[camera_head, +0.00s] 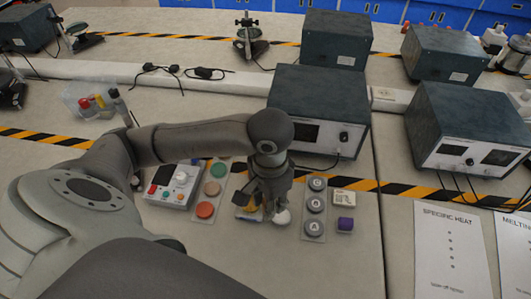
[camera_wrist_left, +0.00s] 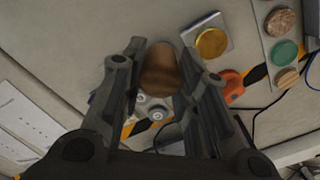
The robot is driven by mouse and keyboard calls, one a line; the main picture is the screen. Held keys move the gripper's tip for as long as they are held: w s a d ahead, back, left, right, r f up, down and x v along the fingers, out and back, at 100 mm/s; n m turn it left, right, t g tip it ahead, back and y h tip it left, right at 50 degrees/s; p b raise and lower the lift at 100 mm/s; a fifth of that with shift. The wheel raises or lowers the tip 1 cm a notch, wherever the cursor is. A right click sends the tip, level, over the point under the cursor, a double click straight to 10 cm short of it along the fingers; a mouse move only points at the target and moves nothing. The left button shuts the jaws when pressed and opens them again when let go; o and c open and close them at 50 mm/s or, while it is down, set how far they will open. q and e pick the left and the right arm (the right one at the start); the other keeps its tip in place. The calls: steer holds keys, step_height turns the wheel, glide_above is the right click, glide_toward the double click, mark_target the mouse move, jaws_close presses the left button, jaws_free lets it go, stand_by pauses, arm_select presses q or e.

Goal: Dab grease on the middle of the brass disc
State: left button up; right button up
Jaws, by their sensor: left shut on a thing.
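My left gripper (camera_head: 268,195) reaches down to the bench in the head view, and its fingers show in the wrist view (camera_wrist_left: 160,75). It is shut on a brown, rounded piece (camera_wrist_left: 160,68); its lower end is hard to make out. The brass disc (camera_wrist_left: 212,42) is a yellow round on a pale square plate (camera_wrist_left: 222,24), beside the held piece and apart from it in the wrist view. In the head view the disc (camera_head: 246,212) is partly hidden by the gripper. A white round thing (camera_head: 282,216) shows just right of the fingers; I cannot tell whether it belongs to the held piece. My right gripper is out of view.
A strip of coloured discs (camera_head: 205,210) and a small meter (camera_head: 172,184) lie to the left. A lettered strip with grey rounds (camera_head: 314,210) and a purple block (camera_head: 345,225) lie to the right. A dark instrument box (camera_head: 320,105) stands behind. The bench in front is clear.

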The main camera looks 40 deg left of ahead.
arm_select(q)
steer(key=shift+r+m+p, duration=0.25)
steer(key=shift+m+p, duration=0.65)
steer(key=shift+m, duration=0.1)
steer(key=m+p, duration=0.1)
steer(key=m, duration=0.1)
steer(key=shift+m, duration=0.3)
steer(key=m+p, duration=0.2)
steer(key=m, duration=0.1)
steer(key=shift+f+m, duration=0.25)
steer(key=shift+m, duration=0.45)
